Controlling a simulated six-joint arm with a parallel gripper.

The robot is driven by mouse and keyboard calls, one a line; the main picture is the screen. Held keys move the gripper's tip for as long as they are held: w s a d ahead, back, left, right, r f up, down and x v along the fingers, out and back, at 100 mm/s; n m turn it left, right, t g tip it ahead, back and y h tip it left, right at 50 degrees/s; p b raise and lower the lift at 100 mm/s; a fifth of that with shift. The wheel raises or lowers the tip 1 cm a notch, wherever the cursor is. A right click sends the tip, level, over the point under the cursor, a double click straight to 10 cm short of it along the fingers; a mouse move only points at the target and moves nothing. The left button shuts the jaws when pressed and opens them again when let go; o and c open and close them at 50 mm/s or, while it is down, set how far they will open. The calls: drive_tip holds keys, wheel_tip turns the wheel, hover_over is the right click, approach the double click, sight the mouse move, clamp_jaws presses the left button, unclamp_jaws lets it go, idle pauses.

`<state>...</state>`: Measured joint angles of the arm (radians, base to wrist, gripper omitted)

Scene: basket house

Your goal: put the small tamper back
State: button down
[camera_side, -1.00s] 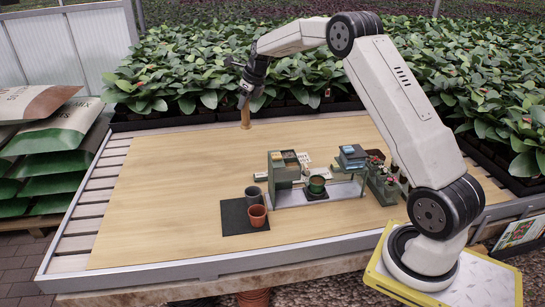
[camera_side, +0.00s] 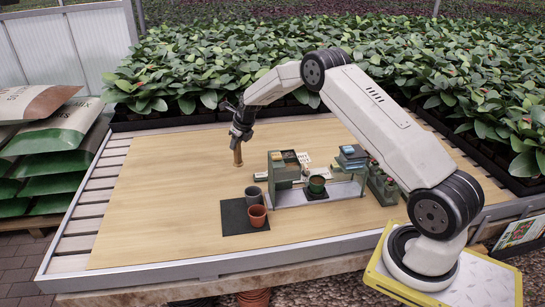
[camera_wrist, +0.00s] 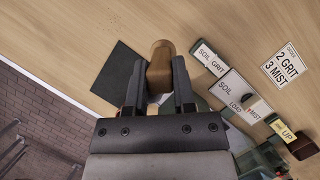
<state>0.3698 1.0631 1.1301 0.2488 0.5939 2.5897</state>
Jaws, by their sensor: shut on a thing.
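The small tamper (camera_side: 238,155) is a brown wooden piece that hangs below my gripper (camera_side: 242,131) in the side view. My gripper is shut on it and holds it over the bare wood, behind and left of the green-grey station. In the wrist view the tamper (camera_wrist: 160,66) shows between the two dark fingers of my gripper (camera_wrist: 160,84). The station (camera_side: 284,173) has a left block, a metal base and a right stack.
A dark mat (camera_side: 236,222) lies in front, with a grey pot (camera_side: 253,194) and a terracotta pot (camera_side: 257,216) on it. A caddy (camera_side: 384,187) with small items stands right of the station. Labels, including a sign (camera_wrist: 286,65), show in the wrist view. The left table is clear.

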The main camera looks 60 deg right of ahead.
sight(240, 162)
drive_tip(key=shift+f, duration=3.25)
drive_tip(key=shift+f, duration=1.9)
drive_tip(key=shift+f, duration=0.15)
drive_tip(key=shift+c, duration=2.2)
unclamp_jaws()
drive_tip(key=v, duration=1.2)
